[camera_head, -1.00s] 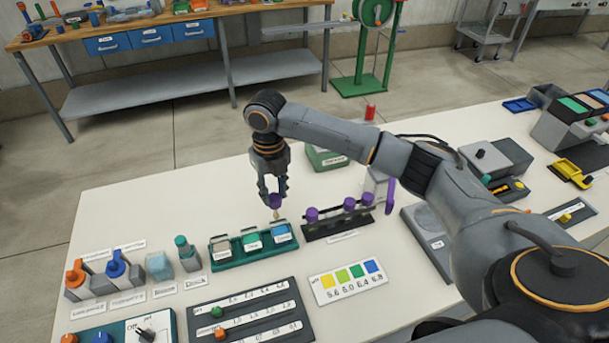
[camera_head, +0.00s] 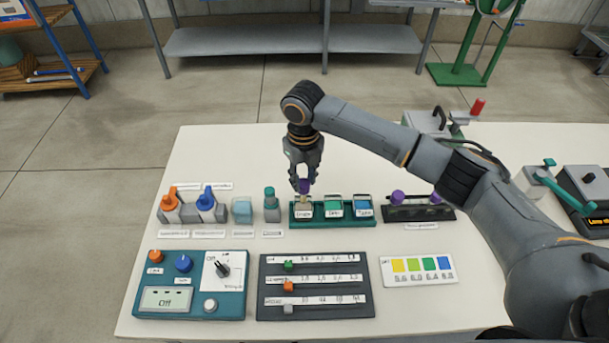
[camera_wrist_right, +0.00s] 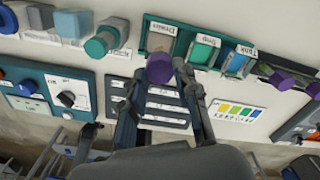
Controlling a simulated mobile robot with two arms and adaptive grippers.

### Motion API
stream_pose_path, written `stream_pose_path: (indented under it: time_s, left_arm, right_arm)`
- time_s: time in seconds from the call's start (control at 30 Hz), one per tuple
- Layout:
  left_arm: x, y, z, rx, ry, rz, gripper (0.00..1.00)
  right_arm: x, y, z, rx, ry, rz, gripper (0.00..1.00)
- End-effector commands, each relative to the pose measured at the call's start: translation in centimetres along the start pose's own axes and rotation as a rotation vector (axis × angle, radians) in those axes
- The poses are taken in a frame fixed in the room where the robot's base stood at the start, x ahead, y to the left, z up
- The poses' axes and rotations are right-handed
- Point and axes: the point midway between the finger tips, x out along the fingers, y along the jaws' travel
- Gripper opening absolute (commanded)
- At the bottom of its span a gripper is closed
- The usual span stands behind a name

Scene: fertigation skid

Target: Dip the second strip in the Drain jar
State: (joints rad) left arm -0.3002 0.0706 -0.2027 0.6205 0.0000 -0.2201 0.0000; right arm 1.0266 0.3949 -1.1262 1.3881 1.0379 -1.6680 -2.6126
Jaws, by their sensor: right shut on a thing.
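My right gripper (camera_head: 303,183) is shut on the purple grip of a test strip (camera_head: 304,188), pointing down. It is directly over the left jar (camera_head: 303,212) of the green rack (camera_head: 345,222); this jar's label seems to read Drain in the right wrist view (camera_wrist_right: 160,40). The strip's pale lower end is at the jar's mouth; I cannot tell how deep it reaches. The purple grip also shows in the wrist view (camera_wrist_right: 160,68). The middle jar (camera_head: 333,208) is green and the right jar (camera_head: 363,208) is blue. My left gripper is not in view.
A black strip rack (camera_head: 420,214) with purple-topped strips stands to the right, partly behind my arm. Bottles with orange (camera_head: 170,202) and blue (camera_head: 206,200) tops stand left. A meter (camera_head: 190,285), a slider board (camera_head: 315,287) and a colour chart (camera_head: 418,268) lie in front.

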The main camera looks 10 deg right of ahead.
Motion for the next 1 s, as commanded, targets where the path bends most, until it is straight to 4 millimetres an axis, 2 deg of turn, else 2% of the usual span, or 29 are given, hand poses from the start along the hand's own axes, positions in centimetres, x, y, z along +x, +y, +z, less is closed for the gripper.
stream_pose_path:
  time_s: [0.1, 0.5, 1.0]
  left_arm:
    - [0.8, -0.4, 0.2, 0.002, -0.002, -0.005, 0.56]
    - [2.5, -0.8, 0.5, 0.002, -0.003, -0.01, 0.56]
    - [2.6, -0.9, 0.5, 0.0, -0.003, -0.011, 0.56]
  right_arm:
    - [1.5, 0.0, 0.0, 0.0, 0.001, 0.001, 0.14]
    - [5.1, 0.0, 0.0, 0.001, 0.001, 0.001, 0.14]
    - [5.6, 0.0, 0.0, 0.0, 0.001, 0.0, 0.14]
